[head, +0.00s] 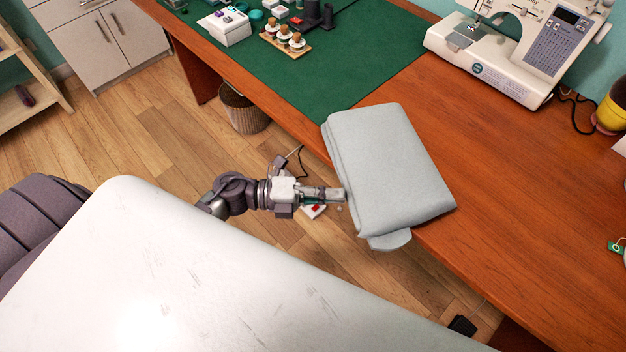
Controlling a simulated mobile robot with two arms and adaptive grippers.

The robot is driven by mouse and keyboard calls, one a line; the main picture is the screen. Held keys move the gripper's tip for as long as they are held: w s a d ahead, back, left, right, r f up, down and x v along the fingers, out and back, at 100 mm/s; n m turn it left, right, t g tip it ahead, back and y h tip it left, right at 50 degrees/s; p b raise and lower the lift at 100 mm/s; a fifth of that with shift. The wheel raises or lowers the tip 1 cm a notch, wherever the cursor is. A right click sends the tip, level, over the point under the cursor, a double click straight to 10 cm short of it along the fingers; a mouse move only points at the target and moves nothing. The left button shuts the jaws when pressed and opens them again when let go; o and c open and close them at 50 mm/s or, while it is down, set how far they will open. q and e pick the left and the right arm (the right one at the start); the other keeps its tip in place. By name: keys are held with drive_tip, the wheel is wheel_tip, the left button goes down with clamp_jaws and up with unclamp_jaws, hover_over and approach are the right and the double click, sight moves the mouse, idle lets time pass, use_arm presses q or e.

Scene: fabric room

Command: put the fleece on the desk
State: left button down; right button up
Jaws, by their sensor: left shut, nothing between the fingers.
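The fleece (388,168) is a folded, pale grey-blue cloth. It lies on the front edge of the wooden desk (490,185), partly over the green mat, and its near left side overhangs the edge. A rounded flap shows under its near end. My left gripper (341,194) is shut and empty, just left of the fleece's overhanging side; I cannot tell if it touches the cloth. My right gripper is not in view.
A white sewing machine (510,45) stands at the back right. The green mat (345,60) holds a wooden spool rack (286,42) and a white box (225,27). A wicker basket (245,112) stands on the floor by the desk.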

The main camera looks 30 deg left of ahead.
sight(360, 170)
use_arm(q)
drive_tip(key=shift+w+d, duration=0.2)
drive_tip(key=shift+w, duration=0.4)
drive_tip(key=w, duration=0.2)
drive_tip(key=w+d+b, duration=0.1)
drive_tip(key=w, duration=0.1)
drive_tip(key=w+d, duration=0.1)
drive_tip(key=w, duration=0.1)
drive_tip(key=shift+w+d, duration=0.2)
drive_tip(key=shift+w, duration=0.15)
drive_tip(key=shift+s+a+f, duration=0.1)
drive_tip(key=shift+s, duration=0.05)
